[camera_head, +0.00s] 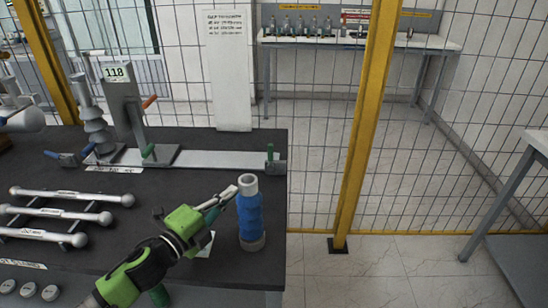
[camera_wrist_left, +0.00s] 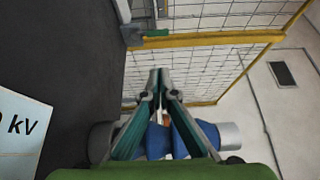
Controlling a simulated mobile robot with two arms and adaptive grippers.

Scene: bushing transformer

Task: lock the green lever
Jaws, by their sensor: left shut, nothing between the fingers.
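A green lever (camera_head: 148,151) sits at the foot of the upright grey clamp (camera_head: 122,100) marked 118, on the dark table. Another green handle (camera_head: 270,153) stands at the right end of the metal rail. My left gripper (camera_head: 232,191) is shut and empty, its fingertips close to the upper part of the blue bushing (camera_head: 250,212), well in front of the clamp. In the left wrist view my fingers (camera_wrist_left: 160,75) come together at their tips, and the blue bushing (camera_wrist_left: 158,142) shows behind them. I cannot tell whether they touch it. My right gripper is out of view.
The dark table (camera_head: 150,205) also carries several silver rods (camera_head: 60,213) at the left. The rail (camera_head: 215,160) runs right from the clamp. A yellow-framed mesh fence (camera_head: 365,120) stands behind.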

